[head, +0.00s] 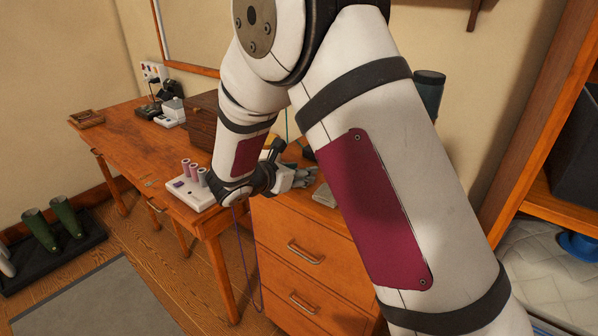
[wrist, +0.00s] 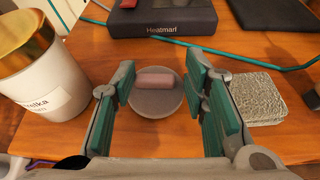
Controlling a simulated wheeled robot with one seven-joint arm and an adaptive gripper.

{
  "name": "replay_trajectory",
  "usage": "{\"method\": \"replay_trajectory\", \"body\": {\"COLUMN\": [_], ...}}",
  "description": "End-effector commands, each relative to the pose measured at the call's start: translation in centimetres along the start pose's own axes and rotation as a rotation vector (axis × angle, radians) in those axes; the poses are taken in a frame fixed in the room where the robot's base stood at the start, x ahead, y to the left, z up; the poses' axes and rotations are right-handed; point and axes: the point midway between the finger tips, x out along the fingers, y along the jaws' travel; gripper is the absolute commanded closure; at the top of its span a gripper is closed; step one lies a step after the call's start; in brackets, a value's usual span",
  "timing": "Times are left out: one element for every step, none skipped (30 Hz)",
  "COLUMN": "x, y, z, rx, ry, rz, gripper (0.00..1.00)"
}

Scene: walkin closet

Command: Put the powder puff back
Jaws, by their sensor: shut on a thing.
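The powder puff appears to be the round grey disc (wrist: 155,105) with a pink roll-shaped grip across its top, in the wrist view. My gripper (wrist: 160,85) has its teal-padded fingers on the left and right edges of the disc and is shut on it. The disc is close over the wooden top; whether it touches the wood I cannot tell. In the head view my gripper (head: 300,179) is low over the wooden drawer unit (head: 290,225), and the puff is hidden there.
In the wrist view, a white jar (wrist: 50,100) with a gold lid stands left, a dark Heatmarl box (wrist: 165,18) behind, and a silvery textured square (wrist: 258,98) right. A teal cord (wrist: 245,58) runs behind. In the head view, a white stand with purple rollers (head: 190,195) sits left.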

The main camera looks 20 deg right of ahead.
Motion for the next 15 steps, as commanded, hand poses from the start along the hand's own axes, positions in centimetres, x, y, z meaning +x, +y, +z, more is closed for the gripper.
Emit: {"method": "replay_trajectory", "body": {"x": [-0.02, -0.02, -0.01, 0.02, 0.06, 0.05, 0.04, 0.04, 0.03, 0.03, 0.03, 0.03, 0.03, 0.03, 0.03], "y": [0.00, 0.00, 0.00, 0.00, 0.00, -0.01, -0.02, -0.02, -0.02, -0.02, -0.02, -0.02, -0.02, -0.02, -0.02], "z": [0.02, 0.02, -0.01, -0.08, -0.16, -0.14, -0.12, -0.12, -0.11, -0.11, -0.11, -0.11, -0.11, -0.11, -0.11], "rx": [0.000, 0.000, 0.000, 0.000, 0.000, 0.000, 0.000, 0.000, 0.000, 0.000, 0.000, 0.000, 0.000, 0.000, 0.000], "ry": [0.000, 0.000, 0.000, 0.000, 0.000, 0.000, 0.000, 0.000, 0.000, 0.000, 0.000, 0.000, 0.000, 0.000, 0.000], "rz": [0.000, 0.000, 0.000, 0.000, 0.000, 0.000, 0.000, 0.000, 0.000, 0.000, 0.000, 0.000, 0.000, 0.000, 0.000], "gripper": [0.79, 0.79, 0.79, 0.79, 0.79, 0.53, 0.46, 0.39, 0.39, 0.39, 0.39, 0.39, 0.39, 0.39, 0.39]}}
